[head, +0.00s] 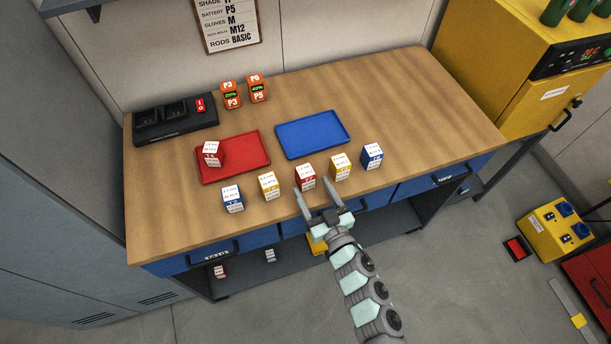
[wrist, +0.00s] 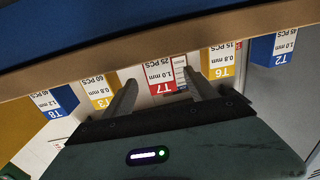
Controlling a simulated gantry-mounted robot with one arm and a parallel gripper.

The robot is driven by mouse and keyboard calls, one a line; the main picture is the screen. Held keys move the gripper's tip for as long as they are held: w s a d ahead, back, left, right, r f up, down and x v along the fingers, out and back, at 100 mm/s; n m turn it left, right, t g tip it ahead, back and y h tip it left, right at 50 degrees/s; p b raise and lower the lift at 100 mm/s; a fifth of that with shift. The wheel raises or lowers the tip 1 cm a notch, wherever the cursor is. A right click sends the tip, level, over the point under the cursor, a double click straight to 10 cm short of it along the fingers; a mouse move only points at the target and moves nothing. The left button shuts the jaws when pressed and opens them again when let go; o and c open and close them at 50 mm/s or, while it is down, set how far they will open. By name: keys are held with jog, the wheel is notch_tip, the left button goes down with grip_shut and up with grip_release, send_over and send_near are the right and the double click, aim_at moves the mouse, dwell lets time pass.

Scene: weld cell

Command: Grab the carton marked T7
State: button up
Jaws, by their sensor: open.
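The T7 carton, white with a red band (head: 305,178), stands near the front edge of the workbench in the middle of a row. Its T7 mark reads upside down in the wrist view (wrist: 161,84). My gripper (head: 317,191) is open and empty at the bench's front edge, just in front of this carton. In the wrist view, the two fingers (wrist: 158,90) point toward the T7 carton, which shows between them. Whether the fingertips reach past its near face, I cannot tell.
Yellow T6 (head: 269,187) and T3 (head: 340,168) cartons flank T7, with blue T2 (head: 232,200) and T8 (head: 372,157) at the ends. A red tray (head: 250,158) holds a red-banded carton (head: 213,154); the blue tray (head: 312,136) is empty. The bench's right side is clear.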

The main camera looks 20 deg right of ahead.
aim_at(301, 168)
jog(key=w, duration=0.2)
jog(key=shift+w, duration=0.3)
jog(key=shift+w+a+r, duration=0.1)
jog(key=shift+w+a, duration=0.05)
jog(key=shift+w, duration=2.75)
jog(key=shift+s, duration=0.1)
jog(key=shift+c, duration=0.4)
grip_shut()
